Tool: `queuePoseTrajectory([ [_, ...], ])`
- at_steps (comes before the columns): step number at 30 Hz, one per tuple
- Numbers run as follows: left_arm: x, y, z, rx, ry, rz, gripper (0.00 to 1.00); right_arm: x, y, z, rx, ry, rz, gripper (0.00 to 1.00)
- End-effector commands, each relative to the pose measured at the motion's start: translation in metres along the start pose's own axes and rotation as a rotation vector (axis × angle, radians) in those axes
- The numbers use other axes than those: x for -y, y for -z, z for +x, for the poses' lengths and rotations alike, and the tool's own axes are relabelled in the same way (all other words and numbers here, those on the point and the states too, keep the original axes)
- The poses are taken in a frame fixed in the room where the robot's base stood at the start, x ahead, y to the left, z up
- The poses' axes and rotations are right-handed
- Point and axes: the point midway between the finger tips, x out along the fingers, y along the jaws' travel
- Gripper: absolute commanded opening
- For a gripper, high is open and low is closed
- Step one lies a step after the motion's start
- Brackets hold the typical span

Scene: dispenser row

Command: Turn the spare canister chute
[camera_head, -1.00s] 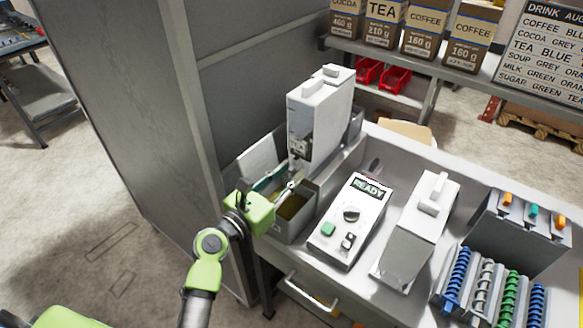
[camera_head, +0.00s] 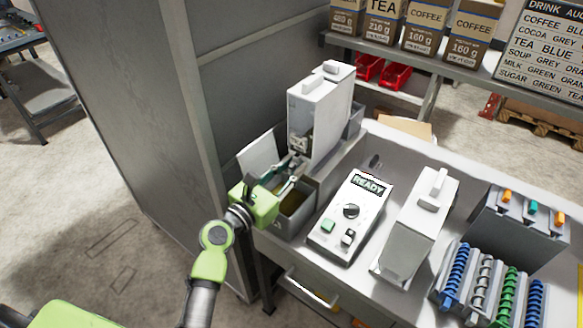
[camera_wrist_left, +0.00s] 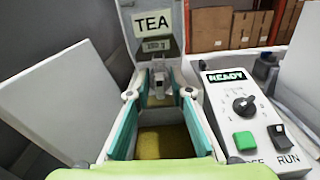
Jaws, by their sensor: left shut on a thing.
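A tall white canister (camera_head: 318,115) stands upright at the back left of the bench, and the wrist view shows its TEA label (camera_wrist_left: 153,23). Its small grey chute (camera_wrist_left: 160,84) sits low on its front. My left gripper (camera_head: 297,165) reaches in from the front, its two teal-padded fingers shut on the chute from both sides. The fingers partly hide the chute. A second white canister (camera_head: 418,220) with a top handle stands apart to the right; no chute shows on it. I cannot tell which canister is the spare. My right gripper is not in view.
A grey bin (camera_head: 293,218) lies below the fingers. A control box (camera_head: 348,222) reading READY stands close to their right. A tall grey partition (camera_head: 130,130) closes off the left. A rack with coloured coils (camera_head: 490,285) is at the right.

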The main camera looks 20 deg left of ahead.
Motion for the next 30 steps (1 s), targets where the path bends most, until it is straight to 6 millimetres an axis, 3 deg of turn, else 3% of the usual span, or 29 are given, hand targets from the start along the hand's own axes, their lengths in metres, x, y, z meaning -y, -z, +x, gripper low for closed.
queuePoseTrajectory([
  [30,0.003,0.002,0.0,0.0,0.002,0.893,0.0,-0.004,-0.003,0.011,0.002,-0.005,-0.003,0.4],
])
